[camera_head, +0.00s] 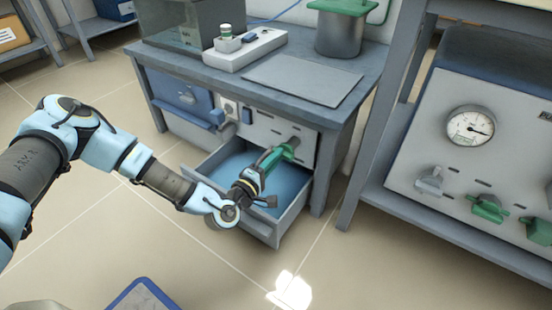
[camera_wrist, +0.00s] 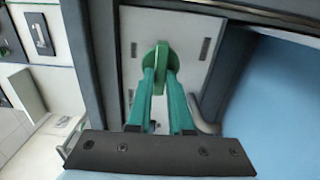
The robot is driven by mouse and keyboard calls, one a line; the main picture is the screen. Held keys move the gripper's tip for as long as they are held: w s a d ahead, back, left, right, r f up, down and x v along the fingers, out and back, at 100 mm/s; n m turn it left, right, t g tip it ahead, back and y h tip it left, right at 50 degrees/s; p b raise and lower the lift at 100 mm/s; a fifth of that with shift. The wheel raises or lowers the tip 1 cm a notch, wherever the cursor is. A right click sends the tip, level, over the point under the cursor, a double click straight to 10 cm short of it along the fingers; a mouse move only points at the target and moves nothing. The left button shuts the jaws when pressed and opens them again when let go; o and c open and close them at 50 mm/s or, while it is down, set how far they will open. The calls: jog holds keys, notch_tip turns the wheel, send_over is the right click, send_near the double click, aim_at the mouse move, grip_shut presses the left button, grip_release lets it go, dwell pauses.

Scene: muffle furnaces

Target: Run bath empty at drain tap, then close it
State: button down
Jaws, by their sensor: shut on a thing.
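A green tap handle (camera_wrist: 161,55) sits on the pale front panel of the bench unit, above the open drawer. My gripper (camera_wrist: 160,88) has its two teal fingers shut on the handle, one on each side. In the head view my gripper (camera_head: 272,160) reaches over the drawer to the panel, and the arm hides part of the tap. A grey bent pipe (camera_wrist: 207,118) shows beside the fingers in the wrist view. A grey box-like tank (camera_head: 180,18) stands on the bench's back left; whether it is the bath or holds liquid, I cannot tell.
The open drawer (camera_head: 281,224) with a blue inside lies under my forearm. A white power strip (camera_head: 246,48), a grey plate (camera_head: 300,80) and a metal pot (camera_head: 339,34) are on the bench. A gauge panel (camera_head: 420,150) with several knobs stands right. The floor in front is mostly clear.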

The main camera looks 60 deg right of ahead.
dwell(0.3)
jog(key=c, duration=0.8)
grip_release()
jog(key=shift+a, duration=0.1)
jog(key=a+p, duration=0.2)
jog(key=a, duration=0.8)
jog(key=shift+a+p, duration=0.35)
